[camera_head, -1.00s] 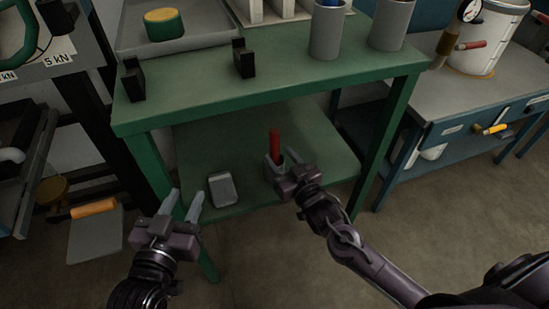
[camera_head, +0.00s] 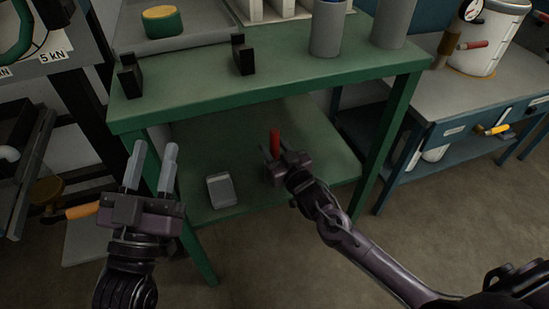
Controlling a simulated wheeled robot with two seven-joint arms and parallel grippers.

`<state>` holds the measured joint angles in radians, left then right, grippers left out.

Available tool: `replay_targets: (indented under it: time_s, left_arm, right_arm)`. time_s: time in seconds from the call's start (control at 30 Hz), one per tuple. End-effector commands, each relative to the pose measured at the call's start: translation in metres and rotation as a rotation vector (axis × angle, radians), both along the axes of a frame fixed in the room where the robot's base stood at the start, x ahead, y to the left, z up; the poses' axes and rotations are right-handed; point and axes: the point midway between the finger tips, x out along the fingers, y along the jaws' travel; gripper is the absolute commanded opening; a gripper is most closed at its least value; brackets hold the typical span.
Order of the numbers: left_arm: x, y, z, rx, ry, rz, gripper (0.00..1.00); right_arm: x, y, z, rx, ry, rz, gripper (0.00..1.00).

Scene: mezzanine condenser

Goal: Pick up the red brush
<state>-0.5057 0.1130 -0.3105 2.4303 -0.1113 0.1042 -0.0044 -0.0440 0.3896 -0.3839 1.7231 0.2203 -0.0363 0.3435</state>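The red brush (camera_head: 275,138) is on the lower green shelf (camera_head: 225,145). Its red handle stands up, and a bit of red also shows to the left of my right gripper. My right gripper (camera_head: 274,153) reaches in from the lower right, low over the shelf. Its fingers look apart, one on each side of the brush; I cannot see whether they touch it. The gripper body hides the brush's lower part. My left gripper (camera_head: 152,165) is open and empty, pointing up in front of the bench's left side.
A grey box-like object (camera_head: 221,190) lies on the lower shelf, left of my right gripper. The green bench top (camera_head: 290,75) overhangs the shelf, with black brackets (camera_head: 243,55) and grey cylinders (camera_head: 327,28) on it. A blue bench (camera_head: 450,95) stands at right.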

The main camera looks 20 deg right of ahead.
Motion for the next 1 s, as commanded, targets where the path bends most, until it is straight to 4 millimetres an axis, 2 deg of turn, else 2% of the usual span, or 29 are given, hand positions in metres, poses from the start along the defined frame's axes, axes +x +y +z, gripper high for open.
replay_targets:
  time_s: [0.03, 0.2, 0.3, 0.7, 1.0]
  left_arm:
    - [0.0, 0.0, 0.0, 0.0, 0.001, 0.0, 0.36]
    - [0.0, 0.0, 0.0, 0.0, 0.001, 0.0, 0.36]
    - [0.0, 0.0, 0.0, 0.0, 0.001, 0.0, 0.36]
    - [0.002, -0.001, -0.004, 0.012, 0.027, 0.0, 0.36]
    - [0.009, -0.008, -0.056, 0.103, 0.253, -0.009, 0.36]
  right_arm:
    - [0.0, 0.0, 0.0, 0.0, 0.0, 0.0, 0.33]
    - [0.0, 0.0, 0.0, 0.0, 0.0, 0.0, 0.1]
    - [0.0, 0.0, 0.0, 0.0, -0.001, 0.0, 0.0]
    - [0.0, 0.0, 0.004, 0.0, -0.001, 0.0, 0.0]
    - [0.0, 0.0, 0.023, -0.001, -0.002, 0.0, 0.0]
